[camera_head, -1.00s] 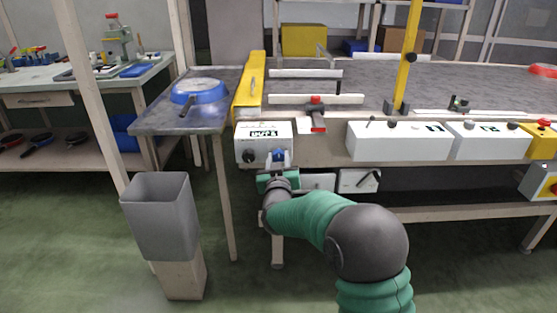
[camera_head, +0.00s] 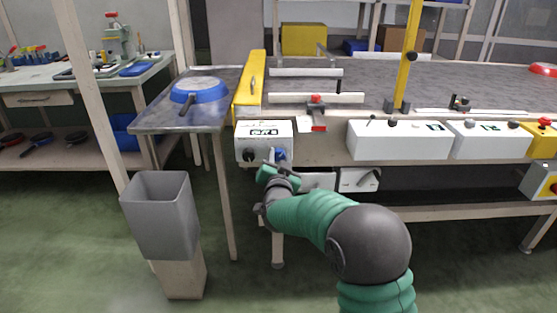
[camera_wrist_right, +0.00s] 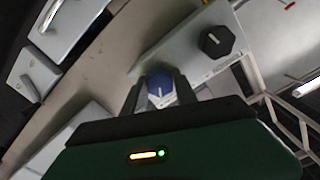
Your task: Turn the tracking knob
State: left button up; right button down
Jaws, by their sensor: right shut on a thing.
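A white control box (camera_head: 262,128) is fixed to the front of the conveyor, with a black knob (camera_head: 249,155) on its left and a blue knob (camera_head: 280,154) on its right. My right gripper (camera_head: 274,162) is at the blue knob and partly hides it. In the right wrist view the gripper (camera_wrist_right: 160,92) is shut on the blue knob (camera_wrist_right: 160,86), with a finger on each side and the wrist tilted. The black knob (camera_wrist_right: 216,41) stands beside it, free. Which knob is the tracking knob is not readable. My left gripper is not in view.
A grey bin (camera_head: 160,215) stands below left. A blue pan (camera_head: 199,91) lies on the side table (camera_head: 150,122). White boxes (camera_head: 398,142) line the conveyor front to the right.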

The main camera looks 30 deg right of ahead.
jog(key=m+b, duration=0.1)
jog(key=m, duration=0.2)
jog(key=shift+f+m, duration=0.15)
jog(key=shift+m, duration=0.25)
jog(key=shift+s+m+b, duration=0.1)
jog(key=shift+m+b, duration=0.85)
jog(key=shift+m, duration=0.95)
jog(key=c, duration=1)
grip_release()
jog(key=shift+d, duration=0.1)
jog(key=shift+o, duration=0.2)
